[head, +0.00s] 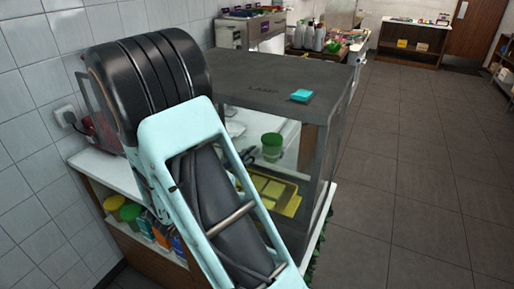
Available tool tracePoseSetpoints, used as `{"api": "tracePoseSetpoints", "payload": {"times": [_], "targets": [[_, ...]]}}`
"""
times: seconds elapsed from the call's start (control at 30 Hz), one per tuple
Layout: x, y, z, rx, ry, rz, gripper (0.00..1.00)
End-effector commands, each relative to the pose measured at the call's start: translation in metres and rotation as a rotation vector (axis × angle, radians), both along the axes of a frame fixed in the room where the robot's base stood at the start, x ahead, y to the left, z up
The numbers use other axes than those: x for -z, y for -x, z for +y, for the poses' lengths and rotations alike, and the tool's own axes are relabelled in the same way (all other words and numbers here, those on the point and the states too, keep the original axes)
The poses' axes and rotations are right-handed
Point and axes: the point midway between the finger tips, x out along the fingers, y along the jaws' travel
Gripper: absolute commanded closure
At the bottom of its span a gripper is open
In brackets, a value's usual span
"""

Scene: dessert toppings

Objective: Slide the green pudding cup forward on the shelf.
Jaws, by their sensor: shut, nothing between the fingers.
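A green pudding cup (271,147) stands upright on the white shelf inside the dark-framed display case. My gripper (254,157) shows small and dark just left of the cup, shut with nothing in it. A touch between its fingertips and the cup cannot be made out at this size. My arm fills the left foreground and hides part of the case.
A yellow tray (298,205) with yellow squares lies below the cup. The case's dark top (240,76) carries a teal item (301,95). A low shelf at left holds another green tub (130,212) and a yellow one (114,203). The tiled floor at right is clear.

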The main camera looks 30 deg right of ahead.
Motion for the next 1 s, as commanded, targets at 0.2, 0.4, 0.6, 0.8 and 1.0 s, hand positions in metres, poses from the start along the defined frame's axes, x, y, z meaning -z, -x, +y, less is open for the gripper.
{"api": "tracePoseSetpoints", "payload": {"times": [0.2,0.4,0.6,0.8,1.0], "targets": [[0.0,-0.008,-0.023,0.001,0.0,0.0,1.0],[0.0,-0.01,-0.027,-0.001,0.001,0.0,1.0],[0.0,-0.01,-0.027,-0.001,0.001,0.0,1.0],[0.001,-0.015,-0.043,0.003,0.001,-0.001,1.0],[0.0,-0.023,-0.062,0.0,0.0,0.0,1.0]]}}
